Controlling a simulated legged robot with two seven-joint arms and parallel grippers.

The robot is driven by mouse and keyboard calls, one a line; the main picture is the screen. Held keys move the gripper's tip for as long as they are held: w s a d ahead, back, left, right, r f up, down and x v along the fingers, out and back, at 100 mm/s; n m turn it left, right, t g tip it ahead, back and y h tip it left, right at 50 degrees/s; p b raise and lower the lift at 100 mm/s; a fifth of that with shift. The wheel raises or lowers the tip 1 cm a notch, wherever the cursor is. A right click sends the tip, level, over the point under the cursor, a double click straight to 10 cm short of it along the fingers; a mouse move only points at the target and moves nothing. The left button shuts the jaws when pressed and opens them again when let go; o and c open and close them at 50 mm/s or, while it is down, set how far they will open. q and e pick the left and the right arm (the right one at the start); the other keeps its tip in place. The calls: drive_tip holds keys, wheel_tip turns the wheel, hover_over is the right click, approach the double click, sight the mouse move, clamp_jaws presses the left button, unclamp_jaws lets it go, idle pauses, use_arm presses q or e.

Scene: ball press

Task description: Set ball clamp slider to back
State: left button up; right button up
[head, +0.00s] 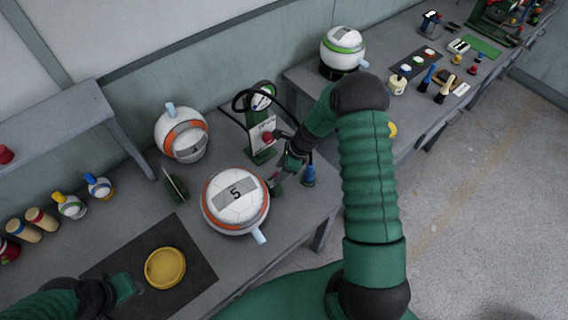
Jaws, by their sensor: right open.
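A white and orange ball marked 5 (234,194) sits on the near bench, with a light blue tab (258,236) at its lower right. A dark green upright plate (174,185) stands just left of it and may be part of the ball clamp. The clamp slider cannot be made out clearly. My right gripper (277,178) is open, close to the ball's right side; whether it touches anything is unclear. My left gripper (130,286) is low over the dark mat (196,252); its fingers are too small to read.
A gauge stand (262,102) with black hoses and a red knob (267,137) is behind my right gripper. A second ball (181,136) stands behind left. A yellow disc (165,268) lies on the mat. A blue-topped item (309,175) is right of the gripper. Bottles (70,206) line the left.

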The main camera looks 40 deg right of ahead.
drive_tip(key=b+v, duration=0.1)
drive_tip(key=v, duration=1.5)
drive_tip(key=shift+r, duration=0.3)
